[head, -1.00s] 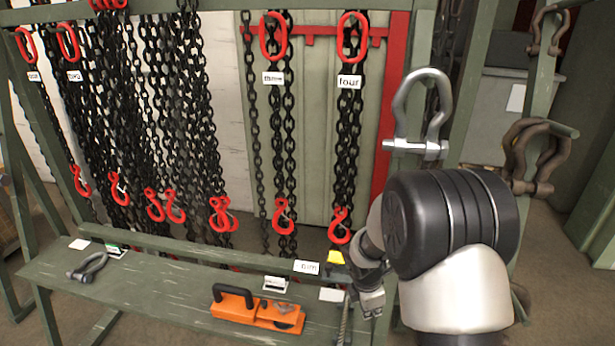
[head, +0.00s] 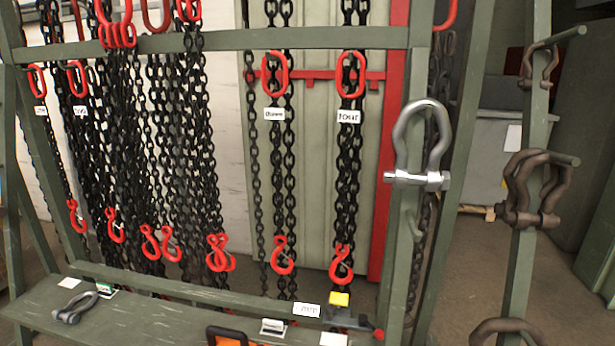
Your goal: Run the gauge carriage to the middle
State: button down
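A small dark block with a yellow top (head: 339,299) sits at the right end of the bench's back edge, below the hook of the chain tagged "four". It looks like the gauge carriage, but its lower part is hard to make out. A small red knob (head: 379,334) is just right of and below it. A white label (head: 306,310) with unreadable text stands at its left. My gripper and arm are not in this view.
Black chains with red hooks (head: 342,263) hang close behind the bench (head: 150,318). A grey shackle (head: 76,307) lies at the bench's left. An orange tool (head: 228,338) is cut off below. A large silver shackle (head: 418,150) hangs on the right post.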

aim_at(332, 307)
jog(key=i+j+z, duration=0.2)
jog(key=i+j, duration=0.25)
jog(key=i+j+z, duration=0.2)
jog(key=i+j, duration=0.2)
jog(key=j, duration=0.2)
